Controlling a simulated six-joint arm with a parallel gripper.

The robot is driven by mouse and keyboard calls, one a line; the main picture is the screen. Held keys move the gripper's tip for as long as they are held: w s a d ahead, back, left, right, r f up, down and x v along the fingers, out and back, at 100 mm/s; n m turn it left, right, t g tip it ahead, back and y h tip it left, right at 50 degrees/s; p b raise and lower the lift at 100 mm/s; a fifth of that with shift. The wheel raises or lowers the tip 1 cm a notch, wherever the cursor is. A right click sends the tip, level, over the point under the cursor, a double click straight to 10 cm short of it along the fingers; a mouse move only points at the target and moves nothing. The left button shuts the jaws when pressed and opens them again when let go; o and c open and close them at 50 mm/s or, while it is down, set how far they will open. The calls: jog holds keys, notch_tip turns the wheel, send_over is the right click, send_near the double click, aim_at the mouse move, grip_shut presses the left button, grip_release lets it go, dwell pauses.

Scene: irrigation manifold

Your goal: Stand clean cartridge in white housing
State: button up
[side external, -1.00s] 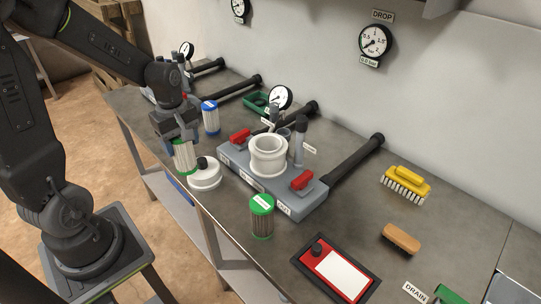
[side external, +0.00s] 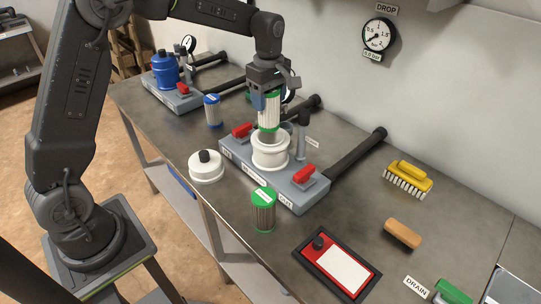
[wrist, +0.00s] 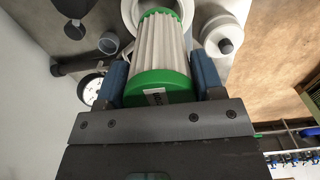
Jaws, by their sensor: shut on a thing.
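My gripper (side external: 268,95) is shut on the clean cartridge (side external: 269,115), a white pleated cylinder with a green end cap. It holds the cartridge upright over the white housing (side external: 270,153); the lower end is at the housing's open mouth, and I cannot tell how far inside it is. In the wrist view the fingers (wrist: 160,82) grip both sides of the green-capped end of the cartridge (wrist: 158,45). The housing's white rim (wrist: 127,14) shows behind its far end.
A white lid (side external: 206,170) with a black knob lies left of the manifold block (side external: 293,194). A brownish green-capped cartridge (side external: 263,217) stands in front. Red valve handles (side external: 304,174) and a grey upright pipe (side external: 302,140) are close to the housing. A blue-capped cartridge (side external: 213,113) stands behind left.

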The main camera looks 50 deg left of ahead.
aim_at(271, 127)
jog(key=f, duration=0.3)
jog(key=shift+w+d+f, duration=0.15)
jog(key=shift+d, duration=0.05)
jog(key=shift+f, duration=2.25)
jog(key=shift+f, duration=0.35)
jog(key=shift+f, duration=0.25)
jog(key=o, duration=1)
